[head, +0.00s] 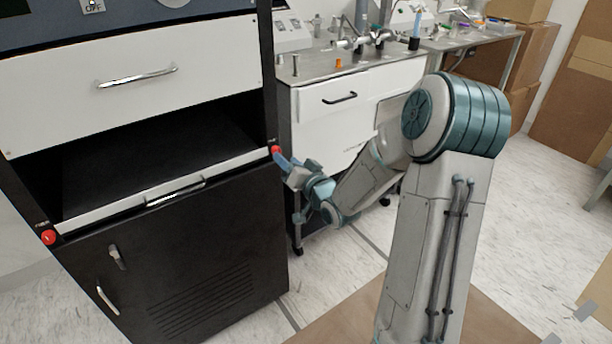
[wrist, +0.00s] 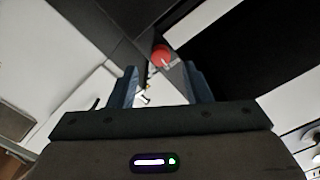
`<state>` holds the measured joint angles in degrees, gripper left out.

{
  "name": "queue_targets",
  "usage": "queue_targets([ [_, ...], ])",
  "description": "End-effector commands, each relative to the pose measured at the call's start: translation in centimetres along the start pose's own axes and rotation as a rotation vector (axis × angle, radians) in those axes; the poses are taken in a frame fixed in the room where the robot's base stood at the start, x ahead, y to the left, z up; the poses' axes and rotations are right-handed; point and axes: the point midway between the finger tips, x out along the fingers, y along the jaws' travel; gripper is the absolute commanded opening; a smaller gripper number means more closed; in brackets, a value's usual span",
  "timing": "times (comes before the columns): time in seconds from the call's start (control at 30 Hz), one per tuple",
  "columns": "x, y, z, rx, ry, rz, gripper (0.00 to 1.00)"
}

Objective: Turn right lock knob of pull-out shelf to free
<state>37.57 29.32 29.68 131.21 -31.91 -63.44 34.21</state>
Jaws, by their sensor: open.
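The right lock knob (head: 276,150) is small and red, at the right end of the pull-out shelf's pale front bar (head: 230,169). In the wrist view the red knob (wrist: 160,54) lies just beyond the fingertips, between their lines, with a small pale mark at its lower edge. My gripper (head: 281,158) is open with its blue fingers close to the knob; whether they touch it I cannot tell. In the wrist view the gripper (wrist: 160,72) shows two spread fingers with nothing held. The left lock knob (head: 48,237) is also red, at the shelf's left end.
The black cabinet has a white drawer (head: 140,72) above the shelf and a dark door (head: 200,270) below. A white cart (head: 345,110) with a cluttered steel top stands close at the right, behind my arm. Cardboard boxes (head: 530,55) stand farther back.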

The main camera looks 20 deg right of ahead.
Motion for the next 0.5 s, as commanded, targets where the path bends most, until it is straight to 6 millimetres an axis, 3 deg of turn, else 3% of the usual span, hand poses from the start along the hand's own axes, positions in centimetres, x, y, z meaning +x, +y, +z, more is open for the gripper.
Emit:
queue_targets([
  [0.1, -3.0, 0.0, -0.2, 0.0, 0.0, 0.005, 0.45],
  [0.3, -7.1, 0.0, -0.1, 0.0, 0.001, 0.004, 0.45],
  [0.5, -9.3, 0.1, -0.1, 0.0, 0.0, 0.002, 0.45],
])
